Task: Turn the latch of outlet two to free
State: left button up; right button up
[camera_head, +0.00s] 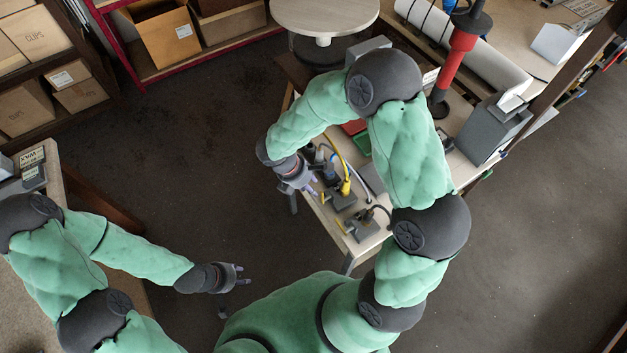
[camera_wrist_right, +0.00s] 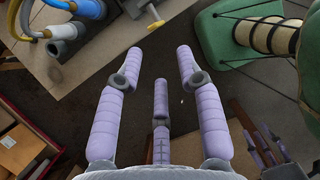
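Grey outlet fittings with hoses stand on the narrow light table (camera_head: 325,212). One fitting (camera_head: 345,197) has a yellow hose end, and another fitting (camera_head: 362,224) nearer the front has a dark hose and a yellow lever. I cannot tell which is outlet two; no numbers are readable. My right gripper (camera_head: 308,186) is beside the table's left edge. In the right wrist view its lilac fingers (camera_wrist_right: 160,62) are spread and empty, with a grey fitting and its yellow lever (camera_wrist_right: 155,25) ahead, apart from them. My left gripper (camera_head: 240,276) is open and empty over the floor, well left of the table.
A round table (camera_head: 325,14) stands at the back, with shelves of cardboard boxes (camera_head: 160,35) to its left. A grey box (camera_head: 488,130) and a white roll (camera_head: 470,45) are on the bench at right. The floor between the tables is mostly clear.

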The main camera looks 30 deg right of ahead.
aim_at(321, 194)
jog(key=shift+n, duration=0.3)
jog(key=x, duration=0.3)
jog(key=b+x, duration=0.1)
jog(key=x, duration=0.5)
jog(key=shift+w+d, duration=0.15)
jog(key=shift+d, duration=0.3)
